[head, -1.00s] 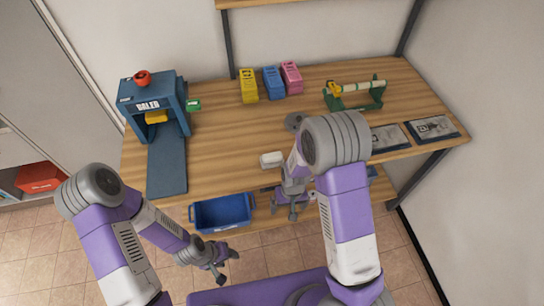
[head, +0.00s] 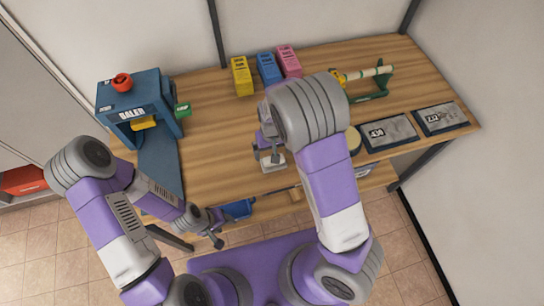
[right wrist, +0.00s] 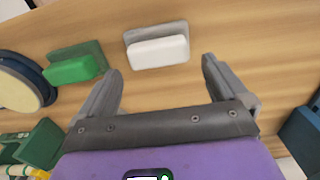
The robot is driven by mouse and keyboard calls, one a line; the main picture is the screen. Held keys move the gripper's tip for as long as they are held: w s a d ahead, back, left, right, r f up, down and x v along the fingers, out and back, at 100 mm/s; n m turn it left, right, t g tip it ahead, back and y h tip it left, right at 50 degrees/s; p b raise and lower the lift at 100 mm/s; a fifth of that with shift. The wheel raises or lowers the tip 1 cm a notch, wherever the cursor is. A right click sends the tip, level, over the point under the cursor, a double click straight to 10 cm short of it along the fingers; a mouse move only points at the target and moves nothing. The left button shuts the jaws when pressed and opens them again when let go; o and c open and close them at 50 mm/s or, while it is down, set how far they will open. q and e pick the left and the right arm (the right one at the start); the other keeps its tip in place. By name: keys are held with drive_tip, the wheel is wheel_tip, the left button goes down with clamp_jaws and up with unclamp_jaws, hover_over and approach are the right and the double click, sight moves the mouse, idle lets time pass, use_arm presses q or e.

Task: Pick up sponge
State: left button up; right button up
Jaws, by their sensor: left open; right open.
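A white block (right wrist: 158,50), which looks like the sponge, lies on a grey base on the wooden table. In the head view this white block (head: 273,164) is partly covered by my right gripper (head: 269,152). In the right wrist view my right gripper (right wrist: 160,78) is open and empty. The block shows beyond its fingertips, roughly centred between them, and whether they touch is not clear. My left gripper (head: 219,229) is open and empty, low near the table's front edge.
A green block (right wrist: 75,69) lies beside the white one. A blue baler (head: 137,103) stands at left; yellow (head: 241,76), blue (head: 269,68) and pink (head: 288,61) boxes stand behind. A green stand (head: 372,97) and dark plates (head: 391,133) are at right. A blue bin (head: 238,208) is below.

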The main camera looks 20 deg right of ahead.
drive_tip(key=f, duration=0.5)
drive_tip(key=shift+s+f+b, duration=0.2)
drive_tip(key=shift+f+b, duration=0.05)
drive_tip(key=shift+b, duration=0.15)
drive_tip(key=shift+c, duration=0.2)
drive_tip(key=c, duration=0.7)
wheel_tip(320, 180, up, 10)
drive_tip(key=shift+r+p, duration=0.1)
drive_tip(key=shift+p, duration=0.85)
drive_tip(key=o, duration=0.6)
drive_tip(key=c, duration=0.5)
